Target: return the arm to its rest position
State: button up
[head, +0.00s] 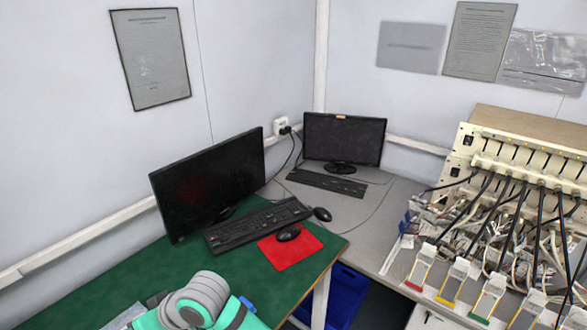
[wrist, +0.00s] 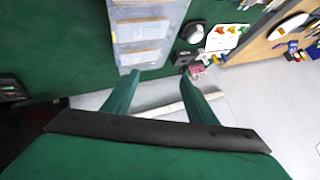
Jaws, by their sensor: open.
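My gripper (wrist: 157,95) shows in the wrist view with its two green fingers spread apart and nothing between them. Beyond the fingers there is a pale floor and the edge of a green surface. My grey and teal arm (head: 195,300) shows at the bottom of the head view, in front of the green table (head: 130,277). The gripper itself cannot be made out in the head view.
Two monitors (head: 208,183) (head: 343,138), a keyboard (head: 257,224) and a red mouse mat (head: 306,242) stand behind my arm. A cabled test rack (head: 490,150) is at right. A grey tray (wrist: 126,50) with pale pouches lies beyond the fingers. A blue crate (head: 345,292) is below.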

jog(key=w+a+r+m+t+y, duration=0.1)
jog(key=a+r+m+t+y, duration=0.2)
jog(key=a+r+y, duration=0.1)
jog(key=s+d+f+m+t+h, duration=0.2)
jog(key=d+f+m+t+h, duration=0.2)
jog(key=d+f+m+t, duration=0.45)
jog(key=s+d+f+m+t+h, duration=0.25)
jog(key=d+f+h, duration=0.2)
jog(key=d, duration=0.65)
jog(key=s+d+f+n+h, duration=0.3)
jog(key=s+d+n+h, duration=0.1)
jog(key=s+d, duration=1.4)
jog(key=s+h, duration=0.1)
jog(key=s, duration=0.3)
jog(key=shift+s+d+f, duration=0.2)
jog(key=shift+s+d, duration=0.05)
jog(key=shift+c, duration=0.3)
